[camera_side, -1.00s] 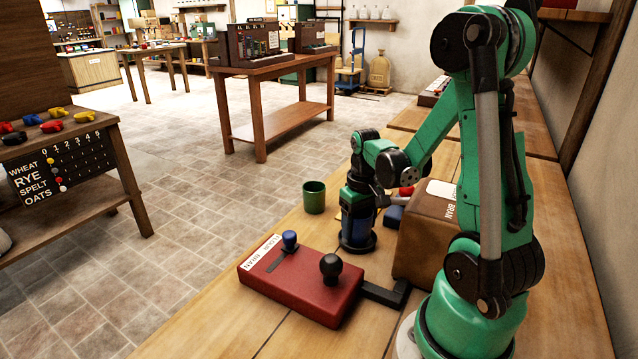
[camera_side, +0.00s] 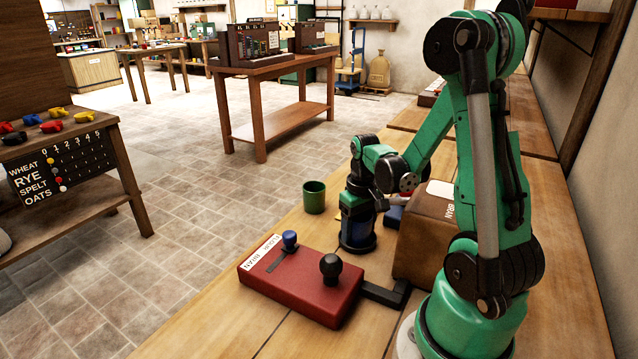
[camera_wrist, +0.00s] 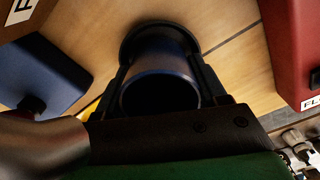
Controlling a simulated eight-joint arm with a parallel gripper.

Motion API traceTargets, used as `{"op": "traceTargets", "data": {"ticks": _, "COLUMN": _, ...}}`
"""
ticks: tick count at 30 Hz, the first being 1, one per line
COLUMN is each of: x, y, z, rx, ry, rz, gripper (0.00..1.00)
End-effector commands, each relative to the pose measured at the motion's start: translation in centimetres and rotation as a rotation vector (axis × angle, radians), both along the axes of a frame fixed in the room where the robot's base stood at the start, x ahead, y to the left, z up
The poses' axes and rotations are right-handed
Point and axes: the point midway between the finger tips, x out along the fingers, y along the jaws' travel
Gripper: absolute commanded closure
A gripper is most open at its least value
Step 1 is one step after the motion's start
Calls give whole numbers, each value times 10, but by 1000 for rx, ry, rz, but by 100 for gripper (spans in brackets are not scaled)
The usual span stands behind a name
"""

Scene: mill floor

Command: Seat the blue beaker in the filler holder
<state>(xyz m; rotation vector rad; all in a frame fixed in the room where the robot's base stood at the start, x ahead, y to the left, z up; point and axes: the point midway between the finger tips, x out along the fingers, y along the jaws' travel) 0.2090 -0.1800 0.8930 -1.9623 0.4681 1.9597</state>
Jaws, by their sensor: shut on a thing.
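The blue beaker (camera_side: 350,230) stands upright between the fingers of my gripper (camera_side: 357,222). In the wrist view I look down into the dark mouth of the beaker (camera_wrist: 165,58), with a finger of my gripper (camera_wrist: 160,88) on each side. My gripper is shut on it. A dark round holder (camera_side: 358,248) on the bench surrounds the beaker's foot; its rim also shows in the wrist view (camera_wrist: 131,40). The beaker's lower end looks to be inside this ring. Its underside is hidden, so I cannot tell whether it rests on the holder's floor.
A green cup (camera_side: 314,197) stands left of my gripper. A red box (camera_side: 300,287) with blue and black knobs lies in front. A brown box (camera_side: 425,235) marked BRAN and a blue box (camera_side: 393,217) are close on the right. Bare bench (camera_side: 235,327) lies at front left.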

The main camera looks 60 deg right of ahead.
Motion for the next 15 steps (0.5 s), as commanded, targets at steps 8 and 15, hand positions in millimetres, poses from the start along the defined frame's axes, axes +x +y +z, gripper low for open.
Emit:
{"op": "traceTargets", "data": {"ticks": 8, "x": 0, "y": 0, "z": -2, "rx": 1, "ry": 0, "rz": 0, "gripper": 22}}
{"op": "traceTargets", "data": {"ticks": 15, "x": 0, "y": 0, "z": -2, "rx": 1, "ry": 0, "rz": 0, "gripper": 22}}
